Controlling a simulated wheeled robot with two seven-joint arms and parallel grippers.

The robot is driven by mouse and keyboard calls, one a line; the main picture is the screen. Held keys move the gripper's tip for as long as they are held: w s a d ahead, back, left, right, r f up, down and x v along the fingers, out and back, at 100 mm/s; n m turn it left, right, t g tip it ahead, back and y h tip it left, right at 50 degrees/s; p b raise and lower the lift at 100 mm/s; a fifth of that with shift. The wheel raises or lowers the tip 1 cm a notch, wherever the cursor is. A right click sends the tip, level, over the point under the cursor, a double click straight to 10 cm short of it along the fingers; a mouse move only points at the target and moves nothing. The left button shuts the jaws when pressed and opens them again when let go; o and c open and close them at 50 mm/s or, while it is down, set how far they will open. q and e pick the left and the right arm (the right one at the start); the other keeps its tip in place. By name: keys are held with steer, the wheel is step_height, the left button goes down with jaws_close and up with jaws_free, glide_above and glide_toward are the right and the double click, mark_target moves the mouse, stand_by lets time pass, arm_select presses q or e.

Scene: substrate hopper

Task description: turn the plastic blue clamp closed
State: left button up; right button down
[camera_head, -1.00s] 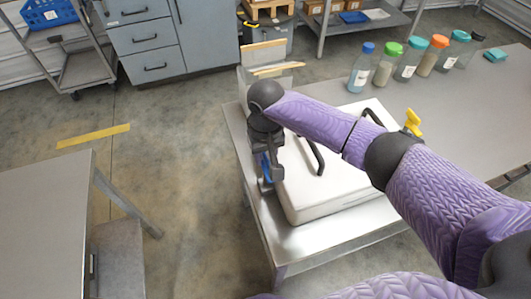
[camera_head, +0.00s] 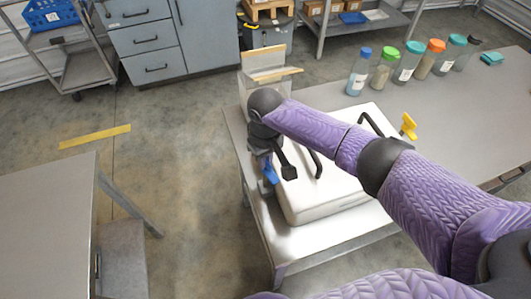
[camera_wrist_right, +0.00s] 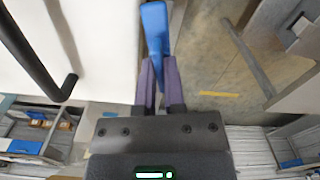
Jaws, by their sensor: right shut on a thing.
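The blue plastic clamp (camera_head: 270,173) is at the left side of a white box-shaped hopper lid (camera_head: 325,190). In the right wrist view the blue clamp (camera_wrist_right: 156,30) is a flat lever between my fingertips, beside the white surface. My right gripper (camera_head: 266,156) is at the lid's left edge, with its fingers partly hidden by the wrist in the head view. In the wrist view the right gripper (camera_wrist_right: 157,72) is shut on the blue lever. My left gripper is not in view.
Black handles (camera_head: 315,164) stand up from the lid. A yellow clamp (camera_head: 408,126) is on its far right side. Several capped bottles (camera_head: 409,62) stand at the back of the metal table (camera_head: 465,125). Another table (camera_head: 45,220) is at the left, with open floor between.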

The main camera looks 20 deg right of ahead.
steer(key=n+p, duration=0.1)
steer(key=n, duration=0.1)
steer(key=shift+r+n, duration=0.15)
steer(key=shift+n, duration=0.25)
steer(key=n+p, duration=0.1)
steer(key=n, duration=0.2)
steer(key=shift+n, duration=0.3)
steer(key=n+p, duration=0.1)
steer(key=n, duration=0.3)
steer(key=shift+n, duration=2.1)
steer(key=c, duration=0.7)
jaws_free()
